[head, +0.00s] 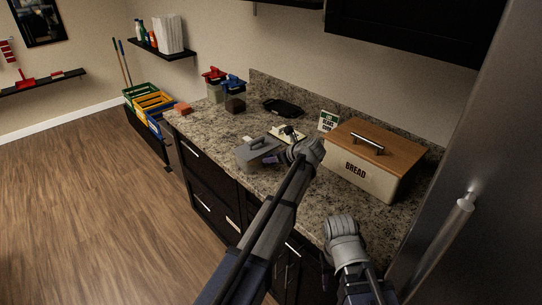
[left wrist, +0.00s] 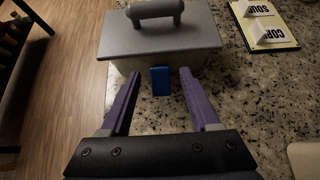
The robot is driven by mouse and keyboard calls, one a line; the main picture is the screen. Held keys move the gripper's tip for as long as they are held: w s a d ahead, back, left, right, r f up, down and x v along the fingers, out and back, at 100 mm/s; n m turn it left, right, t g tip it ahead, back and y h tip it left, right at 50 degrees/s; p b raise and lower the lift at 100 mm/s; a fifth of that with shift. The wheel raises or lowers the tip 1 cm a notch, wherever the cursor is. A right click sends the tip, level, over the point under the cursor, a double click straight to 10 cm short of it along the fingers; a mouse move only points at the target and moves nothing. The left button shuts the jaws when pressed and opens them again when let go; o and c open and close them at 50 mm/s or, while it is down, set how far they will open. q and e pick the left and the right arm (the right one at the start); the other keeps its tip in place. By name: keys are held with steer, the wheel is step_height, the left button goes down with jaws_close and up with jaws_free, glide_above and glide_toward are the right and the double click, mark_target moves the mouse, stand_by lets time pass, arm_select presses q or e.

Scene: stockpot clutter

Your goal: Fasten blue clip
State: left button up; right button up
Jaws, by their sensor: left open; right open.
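A blue clip (left wrist: 160,81) stands at the front face of a grey-lidded box (left wrist: 162,42) with a handle on top, in the left wrist view. The box also shows in the head view (head: 256,152) near the counter's front edge. My left gripper (left wrist: 160,93) is open, its two purple fingers on either side of the clip and apart from it. In the head view the left gripper (head: 283,157) is beside the box, partly hidden by its own wrist. My right gripper is at the lower right in the head view, its fingers hidden behind its wrist.
A bread box (head: 362,172) stands on the counter to the right. A board with white blocks (left wrist: 266,24) lies right of the grey-lidded box. Red-lidded (head: 214,84) and blue-lidded (head: 234,87) containers and a black tray (head: 284,107) stand farther back.

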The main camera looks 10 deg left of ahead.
arm_select(q)
steer(key=p+v, duration=0.2)
steer(key=v, duration=0.3)
steer(key=shift+d, duration=0.15)
